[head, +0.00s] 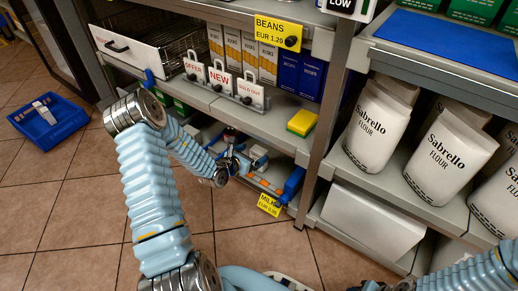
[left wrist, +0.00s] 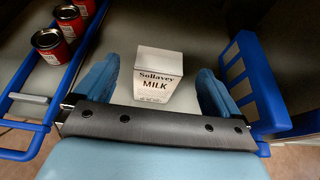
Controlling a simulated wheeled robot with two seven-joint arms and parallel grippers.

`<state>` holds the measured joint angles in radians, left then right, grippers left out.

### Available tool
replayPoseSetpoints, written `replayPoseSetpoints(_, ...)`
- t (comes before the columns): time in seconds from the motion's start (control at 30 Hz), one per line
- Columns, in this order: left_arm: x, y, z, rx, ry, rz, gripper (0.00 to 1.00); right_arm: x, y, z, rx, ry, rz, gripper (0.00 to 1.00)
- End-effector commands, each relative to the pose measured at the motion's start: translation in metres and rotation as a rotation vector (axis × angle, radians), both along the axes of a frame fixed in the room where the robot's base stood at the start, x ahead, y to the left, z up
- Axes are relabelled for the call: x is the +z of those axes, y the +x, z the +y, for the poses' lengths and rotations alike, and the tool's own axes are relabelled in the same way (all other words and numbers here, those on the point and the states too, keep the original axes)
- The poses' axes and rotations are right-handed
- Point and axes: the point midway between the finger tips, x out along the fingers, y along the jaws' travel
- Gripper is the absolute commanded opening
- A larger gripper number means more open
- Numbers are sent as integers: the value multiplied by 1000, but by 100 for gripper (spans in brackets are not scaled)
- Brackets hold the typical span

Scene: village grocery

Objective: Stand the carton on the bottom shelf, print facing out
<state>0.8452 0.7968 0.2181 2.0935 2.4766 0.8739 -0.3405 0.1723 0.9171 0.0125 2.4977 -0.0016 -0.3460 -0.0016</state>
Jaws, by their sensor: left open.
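The white carton (left wrist: 158,90), printed "Sollavey MILK", stands on the bottom shelf in the left wrist view, its print facing my wrist camera. It looks upright. My left gripper (left wrist: 157,82) is open, with one blue finger on each side of the carton and a visible gap on both sides. In the head view my left gripper (head: 238,164) reaches into the bottom shelf above the yellow milk price tag (head: 269,205); I cannot make out the carton clearly there. My right gripper is not in view; only part of my right arm shows at the lower right.
Blue rails flank the carton: a left rail (left wrist: 62,85) beside several red cans (left wrist: 68,20), and a right rail (left wrist: 262,85). The upper shelf holds a yellow pack (head: 301,122) above my gripper. A blue basket (head: 48,118) sits on the open floor at left.

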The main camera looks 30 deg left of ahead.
Motion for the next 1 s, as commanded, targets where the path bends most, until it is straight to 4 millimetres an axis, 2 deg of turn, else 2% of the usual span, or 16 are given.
replayPoseSetpoints(0.1, 11, -24, 2, 2, 0, 2, 97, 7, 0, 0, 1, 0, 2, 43)
replayPoseSetpoints(0.3, 18, -45, 4, 1, 0, 1, 97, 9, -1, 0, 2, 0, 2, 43)
replayPoseSetpoints(0.87, 19, -47, 4, 0, -1, 1, 97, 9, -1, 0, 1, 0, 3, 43)
replayPoseSetpoints(0.93, 20, -47, -2, -19, -1, 5, 97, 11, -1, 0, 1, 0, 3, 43)
replayPoseSetpoints(1.0, 20, -48, -20, -86, -4, 19, 97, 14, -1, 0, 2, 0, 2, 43)
